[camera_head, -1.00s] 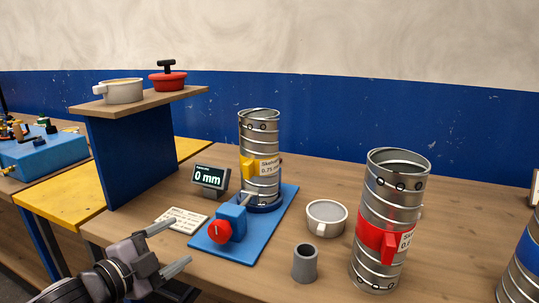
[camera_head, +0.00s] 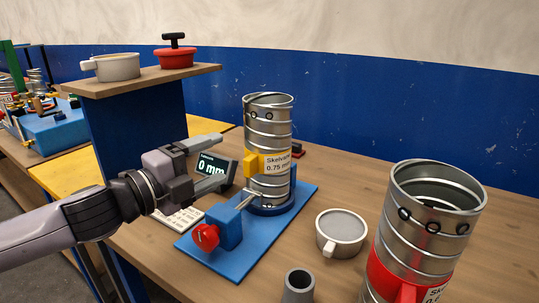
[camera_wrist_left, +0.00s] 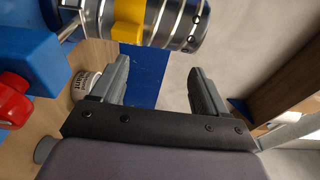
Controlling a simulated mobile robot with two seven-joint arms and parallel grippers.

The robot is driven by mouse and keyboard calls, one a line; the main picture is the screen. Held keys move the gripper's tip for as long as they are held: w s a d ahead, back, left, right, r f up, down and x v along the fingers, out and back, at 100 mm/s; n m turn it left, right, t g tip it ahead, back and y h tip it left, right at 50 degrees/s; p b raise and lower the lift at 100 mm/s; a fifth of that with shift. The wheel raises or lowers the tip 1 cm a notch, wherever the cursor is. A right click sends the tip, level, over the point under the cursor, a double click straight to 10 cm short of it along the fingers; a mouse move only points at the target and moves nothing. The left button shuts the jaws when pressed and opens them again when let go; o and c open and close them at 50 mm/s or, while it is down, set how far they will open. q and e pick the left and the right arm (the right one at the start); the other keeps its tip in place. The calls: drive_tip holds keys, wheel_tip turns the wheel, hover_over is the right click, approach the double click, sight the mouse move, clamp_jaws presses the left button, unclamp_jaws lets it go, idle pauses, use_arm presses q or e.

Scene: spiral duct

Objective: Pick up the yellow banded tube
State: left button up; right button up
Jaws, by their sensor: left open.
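The yellow banded tube (camera_head: 270,133) is a silver spiral duct with a yellow band and handle. It stands upright on the round base of a blue fixture (camera_head: 225,255). My left gripper (camera_head: 218,161) is open and empty, to the left of the tube and apart from it, at about the height of its yellow band. In the left wrist view the tube (camera_wrist_left: 178,18) shows beyond the open fingers, with its yellow part (camera_wrist_left: 128,20) ahead of the left finger. My right gripper is not in view.
A display reading 0 mm (camera_head: 213,168) stands behind my left gripper. A red knob (camera_head: 205,237) is on the fixture's front. A white cup (camera_head: 341,232), a grey cylinder (camera_head: 298,287) and a red banded tube (camera_head: 420,230) stand to the right. A raised shelf (camera_head: 140,79) holds two pots.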

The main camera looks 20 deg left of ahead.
use_arm(q)
drive_tip(key=b, duration=0.1)
approach(249, 170)
drive_tip(key=shift+w+f, duration=0.3)
drive_tip(key=shift+f, duration=0.1)
drive_tip(key=shift+w+d+r+p, duration=0.1)
drive_tip(key=shift+w+r+p, duration=0.25)
drive_tip(key=shift+r, duration=0.15)
drive_tip(key=shift+w+d+f, duration=0.1)
drive_tip(key=shift+w+d, duration=0.15)
drive_tip(key=shift+w, duration=0.4)
drive_tip(key=shift+w+d+p, duration=0.15)
drive_tip(key=shift+w+p, duration=0.2)
drive_tip(key=shift+w, duration=0.25)
drive_tip(key=p+x, duration=0.1)
drive_tip(key=x, duration=0.2)
drive_tip(key=shift+w+d, duration=0.1)
drive_tip(key=shift+w, duration=0.1)
drive_tip(key=shift+w+d, duration=0.2)
drive_tip(key=shift+w, duration=0.2)
